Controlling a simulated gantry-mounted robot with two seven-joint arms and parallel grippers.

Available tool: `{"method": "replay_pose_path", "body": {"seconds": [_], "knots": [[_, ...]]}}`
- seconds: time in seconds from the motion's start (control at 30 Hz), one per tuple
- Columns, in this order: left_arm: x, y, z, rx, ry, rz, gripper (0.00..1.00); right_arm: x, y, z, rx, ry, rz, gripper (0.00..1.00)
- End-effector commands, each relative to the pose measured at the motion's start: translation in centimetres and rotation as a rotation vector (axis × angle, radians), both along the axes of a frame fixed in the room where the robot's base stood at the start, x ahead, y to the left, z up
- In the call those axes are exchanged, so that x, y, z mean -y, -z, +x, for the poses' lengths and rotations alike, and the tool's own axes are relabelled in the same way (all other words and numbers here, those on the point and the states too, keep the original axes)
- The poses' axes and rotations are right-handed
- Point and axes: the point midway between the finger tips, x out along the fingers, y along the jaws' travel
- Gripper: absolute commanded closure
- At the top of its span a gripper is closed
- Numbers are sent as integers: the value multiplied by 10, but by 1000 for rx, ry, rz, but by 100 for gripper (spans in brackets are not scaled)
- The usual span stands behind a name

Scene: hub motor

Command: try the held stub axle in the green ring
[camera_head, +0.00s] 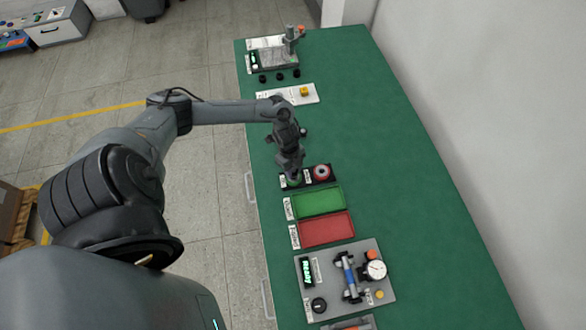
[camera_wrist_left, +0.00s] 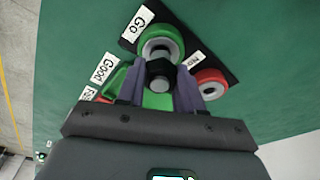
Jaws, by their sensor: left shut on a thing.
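My left gripper (camera_head: 290,174) is over the dark gauge block near the table's left side. In the left wrist view its two fingers (camera_wrist_left: 160,82) are shut on the stub axle (camera_wrist_left: 160,74), whose dark end shows between them. The green ring (camera_wrist_left: 160,36) lies just beyond the axle end, with its pale inner rim partly visible. The axle end overlaps the near part of the ring in this view; I cannot tell whether it touches or enters it. In the head view the gripper mostly hides the ring. My right gripper is not in view.
The red ring (camera_head: 322,172) sits beside the green one, on the same block, labelled; it also shows in the wrist view (camera_wrist_left: 210,85). A green tray (camera_head: 341,190) and a red tray (camera_head: 351,219) stand nearer. A gauge station (camera_head: 335,293) is closer still. The table's right side is clear.

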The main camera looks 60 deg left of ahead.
Motion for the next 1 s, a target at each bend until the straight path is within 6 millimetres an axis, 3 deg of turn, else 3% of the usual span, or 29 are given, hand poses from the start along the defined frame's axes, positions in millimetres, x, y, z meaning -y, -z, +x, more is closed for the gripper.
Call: {"method": "replay_pose_path", "body": {"seconds": [1.0], "knots": [[0,10,0,1,0,-1,100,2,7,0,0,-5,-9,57]]}}
